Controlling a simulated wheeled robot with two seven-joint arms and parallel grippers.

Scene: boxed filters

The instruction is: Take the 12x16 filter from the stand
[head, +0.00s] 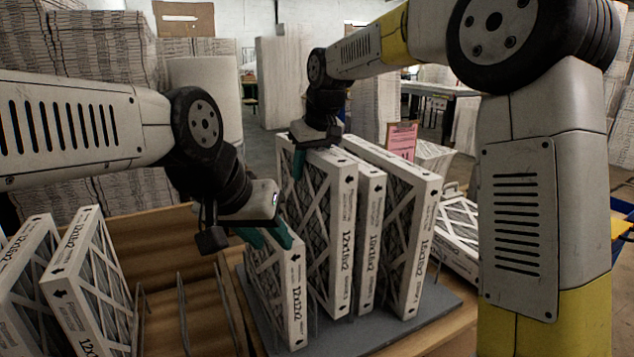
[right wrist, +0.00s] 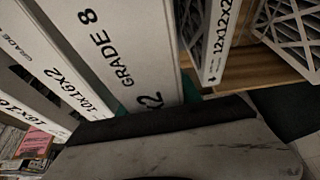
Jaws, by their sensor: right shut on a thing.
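The 12x16x2 filter (head: 342,235) stands upright on the grey stand (head: 437,310), between the shorter 12x12x2 filter (head: 294,295) and the 10x16x2 filter (head: 371,240). My right gripper (head: 303,155) is shut on the top edge of the 12x16x2 filter, toward its far end. In the right wrist view the held filter (right wrist: 115,55) shows "GRADE 8" beside a teal fingertip. I cannot tell whether its base is clear of the stand. My left gripper (head: 266,238) is at the top of the 12x12x2 filter, its teal fingertips apart.
A larger filter (head: 412,240) stands right of the 10x16x2 one. A wooden bin (head: 160,225) with wire dividers and filters (head: 85,285) is at left. More filters (head: 457,235) and a pink sign (head: 402,140) are behind at right.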

